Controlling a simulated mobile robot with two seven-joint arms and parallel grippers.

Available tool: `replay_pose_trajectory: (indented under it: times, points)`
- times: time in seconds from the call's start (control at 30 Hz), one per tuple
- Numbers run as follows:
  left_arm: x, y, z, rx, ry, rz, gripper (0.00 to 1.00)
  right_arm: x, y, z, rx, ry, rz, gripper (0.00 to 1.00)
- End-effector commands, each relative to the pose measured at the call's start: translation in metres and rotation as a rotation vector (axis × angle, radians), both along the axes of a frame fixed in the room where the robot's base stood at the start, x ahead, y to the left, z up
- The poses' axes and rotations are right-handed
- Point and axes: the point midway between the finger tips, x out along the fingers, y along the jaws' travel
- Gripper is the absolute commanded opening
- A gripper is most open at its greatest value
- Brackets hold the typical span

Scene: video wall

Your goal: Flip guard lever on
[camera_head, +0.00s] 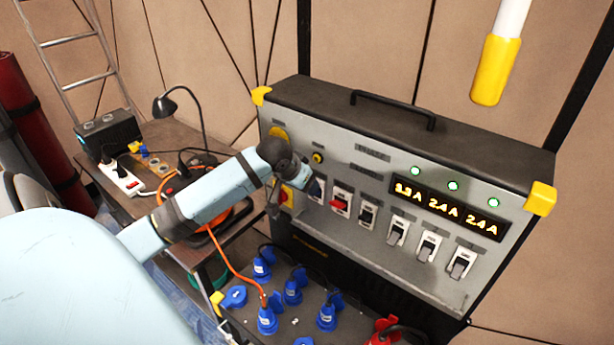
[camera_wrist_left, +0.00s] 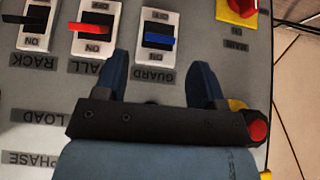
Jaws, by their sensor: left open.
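The guard lever (camera_wrist_left: 160,39) is blue, on a white switch plate labelled GUARD, which appears upside down in the left wrist view. In the head view its plate (camera_head: 317,190) shows only in part beside my left gripper (camera_head: 300,186). My left gripper also shows in the wrist view (camera_wrist_left: 163,70), open and empty. Its two dark blue fingers stand on either side of the GUARD label, just short of the lever. Whether a fingertip touches the panel I cannot tell. My right gripper is in neither view.
A red-lever switch (camera_head: 340,203) sits close beside the guard switch, then a black one (camera_head: 367,215). A red rotary knob (camera_head: 286,194) is on the other side. Blue plugs (camera_head: 292,291) stand below. A handle (camera_head: 392,108) tops the cabinet.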

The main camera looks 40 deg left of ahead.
Motion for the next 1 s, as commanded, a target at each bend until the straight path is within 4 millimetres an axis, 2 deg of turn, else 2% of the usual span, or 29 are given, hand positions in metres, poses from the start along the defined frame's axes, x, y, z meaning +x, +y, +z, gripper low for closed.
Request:
replay_pose_trajectory:
  times: [0.2, 0.4, 0.6, 1.0]
  points:
    - [-0.027, -0.003, 0.040, 0.003, -0.002, -0.001, 0.64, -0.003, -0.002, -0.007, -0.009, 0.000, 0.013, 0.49]
    - [-0.042, -0.004, 0.064, 0.001, -0.001, 0.000, 0.64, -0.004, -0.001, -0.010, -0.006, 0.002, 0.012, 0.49]
    - [-0.046, -0.005, 0.071, 0.000, 0.001, 0.001, 0.64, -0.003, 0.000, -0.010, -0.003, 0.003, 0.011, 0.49]
    - [-0.046, -0.005, 0.071, 0.001, 0.001, 0.001, 0.64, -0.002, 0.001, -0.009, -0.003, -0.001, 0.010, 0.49]
